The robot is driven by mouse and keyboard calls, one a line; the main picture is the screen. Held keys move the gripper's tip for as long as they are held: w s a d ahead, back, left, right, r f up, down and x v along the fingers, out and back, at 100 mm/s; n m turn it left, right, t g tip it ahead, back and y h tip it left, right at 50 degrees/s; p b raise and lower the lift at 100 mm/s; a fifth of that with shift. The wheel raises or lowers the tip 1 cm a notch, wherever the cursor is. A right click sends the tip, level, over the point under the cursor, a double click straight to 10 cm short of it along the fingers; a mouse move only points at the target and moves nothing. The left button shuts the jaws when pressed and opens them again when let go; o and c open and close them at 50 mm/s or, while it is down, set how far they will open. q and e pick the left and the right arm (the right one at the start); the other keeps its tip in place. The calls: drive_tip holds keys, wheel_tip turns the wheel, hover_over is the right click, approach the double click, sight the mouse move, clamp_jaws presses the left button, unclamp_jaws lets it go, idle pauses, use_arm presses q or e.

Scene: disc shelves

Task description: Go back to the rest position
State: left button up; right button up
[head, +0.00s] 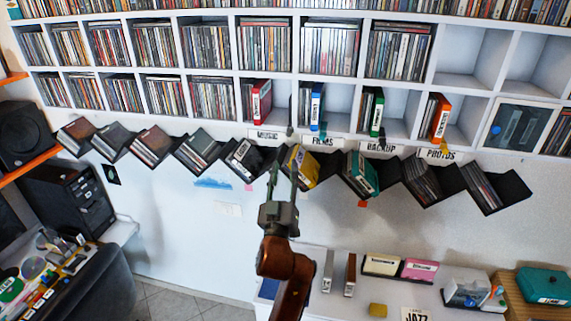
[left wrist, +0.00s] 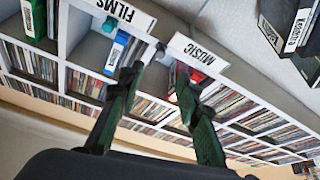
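My left gripper (head: 284,170) is raised in front of the white wall, below the shelf labels MUSIC (head: 268,135) and FILMS (head: 322,142). In the left wrist view its two dark green fingers (left wrist: 158,75) stand apart, with nothing visibly held between them. Beyond the fingertips are the FILMS label (left wrist: 125,13) and the MUSIC label (left wrist: 197,53). A red case (head: 262,102) stands in the MUSIC compartment and a blue case (head: 317,106) in the FILMS compartment. My right gripper is not in view.
A zigzag black rack (head: 512,192) holding discs and cases runs along the wall close to my gripper. Below is a white counter (head: 315,262) with several boxes and a yellow block (head: 378,310). A black speaker (head: 25,135) and a computer tower (head: 70,200) stand at left.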

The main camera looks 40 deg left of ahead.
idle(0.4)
